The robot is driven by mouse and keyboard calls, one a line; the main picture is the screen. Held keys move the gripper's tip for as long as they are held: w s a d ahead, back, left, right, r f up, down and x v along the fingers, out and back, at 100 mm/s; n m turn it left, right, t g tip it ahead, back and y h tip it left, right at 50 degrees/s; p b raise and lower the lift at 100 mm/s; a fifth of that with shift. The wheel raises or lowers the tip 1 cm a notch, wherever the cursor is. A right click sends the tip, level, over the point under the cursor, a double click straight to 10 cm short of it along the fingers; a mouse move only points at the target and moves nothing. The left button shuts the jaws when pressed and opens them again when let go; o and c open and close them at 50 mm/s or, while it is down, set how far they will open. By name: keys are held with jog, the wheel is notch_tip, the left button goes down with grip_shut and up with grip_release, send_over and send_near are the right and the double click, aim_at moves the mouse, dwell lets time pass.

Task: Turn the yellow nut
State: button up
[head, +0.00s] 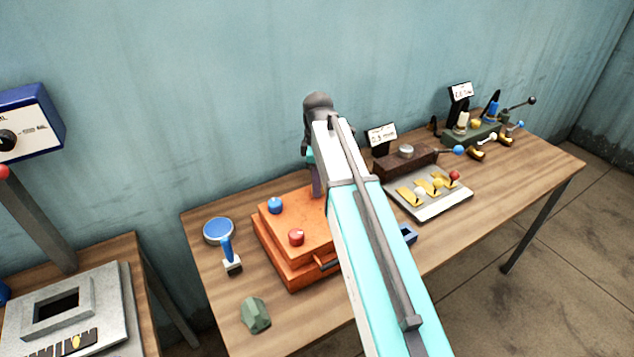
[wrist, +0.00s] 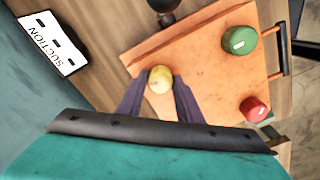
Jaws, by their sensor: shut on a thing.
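The yellow nut (wrist: 160,79) is round and sits on top of the orange box (wrist: 195,75), near its back edge. My gripper (wrist: 161,88) reaches down over the box, its two dark fingers shut on the yellow nut from either side. In the head view my gripper (head: 317,190) comes down at the box's far side, and my arm hides the yellow nut. The orange box (head: 283,265) stands on the wooden table.
The box also carries a red nut (wrist: 254,109), a green nut (wrist: 239,40) and a blue nut (head: 275,205). A handle (head: 325,262) juts from its front. A SUCTION sign (wrist: 52,43) stands nearby. A grey panel (head: 430,195) is to the right.

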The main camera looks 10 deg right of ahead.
jog(key=m, duration=0.9)
jog(key=shift+s+m, duration=0.1)
jog(key=shift+m, duration=0.3)
jog(key=m, duration=0.4)
jog(key=shift+m, duration=0.3)
jog(key=m, duration=0.4)
jog(key=shift+p, duration=0.3)
jog(key=shift+m, duration=0.3)
jog(key=o, duration=1)
jog(key=shift+o, duration=0.2)
